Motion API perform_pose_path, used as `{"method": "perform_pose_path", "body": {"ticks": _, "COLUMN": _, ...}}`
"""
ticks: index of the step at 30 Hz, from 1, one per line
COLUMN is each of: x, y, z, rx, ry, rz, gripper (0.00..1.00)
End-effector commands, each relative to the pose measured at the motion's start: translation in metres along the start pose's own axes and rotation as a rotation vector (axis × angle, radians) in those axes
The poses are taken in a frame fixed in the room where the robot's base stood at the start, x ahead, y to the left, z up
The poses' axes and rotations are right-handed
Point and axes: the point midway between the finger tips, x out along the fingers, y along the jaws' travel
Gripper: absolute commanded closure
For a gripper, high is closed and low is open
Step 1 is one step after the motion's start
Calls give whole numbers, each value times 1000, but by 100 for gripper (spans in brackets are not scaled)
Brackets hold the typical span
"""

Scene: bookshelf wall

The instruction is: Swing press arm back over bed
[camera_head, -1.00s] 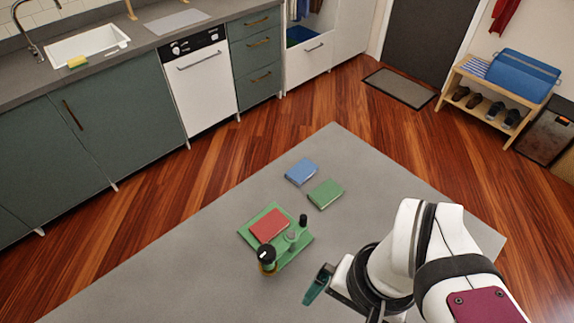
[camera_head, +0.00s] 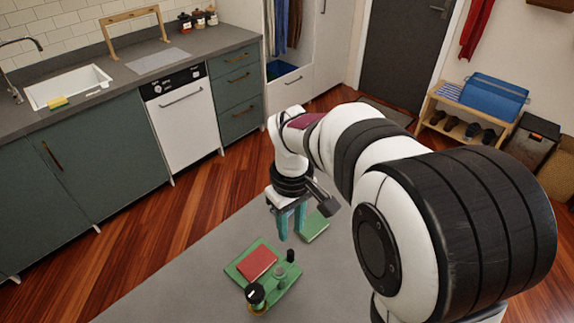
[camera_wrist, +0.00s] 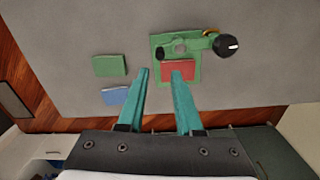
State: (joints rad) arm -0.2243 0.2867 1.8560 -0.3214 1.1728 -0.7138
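My gripper (camera_head: 291,234) is open and empty, teal fingers pointing down, above the table behind the press. Its fingers also show in the wrist view (camera_wrist: 160,75).
A green book (camera_head: 314,228) lies right of my fingers. A blue book (camera_wrist: 115,96) lies beside it in the wrist view, hidden by my arm in the head view. The table (camera_head: 190,286) is bare left of the press. Kitchen counters stand beyond.

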Motion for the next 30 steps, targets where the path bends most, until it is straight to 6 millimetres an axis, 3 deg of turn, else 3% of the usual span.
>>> {"method": "perform_pose_path", "body": {"ticks": 3, "x": 35, "y": 0, "z": 1, "rx": 0, "ry": -5, "rz": -2, "gripper": 66}}
{"method": "perform_pose_path", "body": {"ticks": 10, "x": 82, "y": 0, "z": 1, "rx": 3, "ry": -3, "rz": -1, "gripper": 66}}
{"method": "perform_pose_path", "body": {"ticks": 15, "x": 98, "y": 0, "z": 0, "rx": 3, "ry": -1, "rz": 0, "gripper": 66}}
{"method": "perform_pose_path", "body": {"ticks": 24, "x": 101, "y": 0, "z": 0, "rx": 4, "ry": 1, "rz": 0, "gripper": 66}}
{"method": "perform_pose_path", "body": {"ticks": 25, "x": 101, "y": 0, "z": 0, "rx": 4, "ry": 1, "rz": 0, "gripper": 68}}
{"method": "perform_pose_path", "body": {"ticks": 30, "x": 100, "y": 0, "z": 0, "rx": 4, "ry": 1, "rz": 0, "gripper": 98}}
